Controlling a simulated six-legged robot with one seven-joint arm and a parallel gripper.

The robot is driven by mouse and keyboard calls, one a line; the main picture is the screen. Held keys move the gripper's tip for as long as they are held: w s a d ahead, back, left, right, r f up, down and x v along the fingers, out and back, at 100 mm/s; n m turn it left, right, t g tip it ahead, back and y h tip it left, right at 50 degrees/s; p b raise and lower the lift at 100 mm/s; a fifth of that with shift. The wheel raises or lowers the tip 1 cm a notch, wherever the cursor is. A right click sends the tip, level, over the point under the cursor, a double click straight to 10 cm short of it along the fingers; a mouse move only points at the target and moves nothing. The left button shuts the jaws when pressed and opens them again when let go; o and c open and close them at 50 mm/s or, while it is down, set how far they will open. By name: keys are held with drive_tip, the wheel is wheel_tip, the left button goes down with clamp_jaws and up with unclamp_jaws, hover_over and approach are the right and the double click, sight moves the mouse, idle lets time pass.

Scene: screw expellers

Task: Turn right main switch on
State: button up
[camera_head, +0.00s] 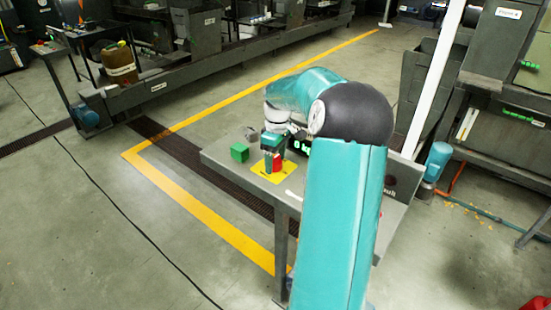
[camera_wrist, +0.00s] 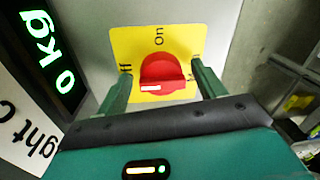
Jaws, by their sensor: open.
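The main switch is a red knob (camera_wrist: 163,70) on a yellow plate (camera_wrist: 125,45), and both fill the middle of the wrist view. "On" is printed above the knob and "Off" to its left, partly hidden by a finger. A white mark is on the left part of the knob's raised handle, on the "Off" side. My gripper (camera_wrist: 165,84) is open, with one green finger on each side of the knob; I cannot tell whether they touch it. In the head view my gripper (camera_head: 272,152) points down at the red knob (camera_head: 277,164) and yellow plate (camera_head: 284,176) on a grey table.
A black display reading "0 kg" (camera_wrist: 47,50) stands close to the plate.

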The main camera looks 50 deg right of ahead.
drive_tip(key=c, duration=0.9)
drive_tip(key=shift+m, duration=0.5)
drive_tip(key=m, duration=0.3)
drive_tip(key=shift+r+m, duration=0.1)
drive_tip(key=shift+m, duration=0.3)
drive_tip(key=m, duration=0.4)
drive_tip(key=shift+t, duration=0.3)
drive_tip(key=m, duration=0.5)
drive_tip(key=shift+a+h, duration=0.1)
drive_tip(key=shift+h, duration=0.2)
drive_tip(key=m, duration=0.4)
drive_tip(key=shift+s+t, duration=0.1)
drive_tip(key=shift+t, duration=0.2)
drive_tip(key=shift+s, duration=0.1)
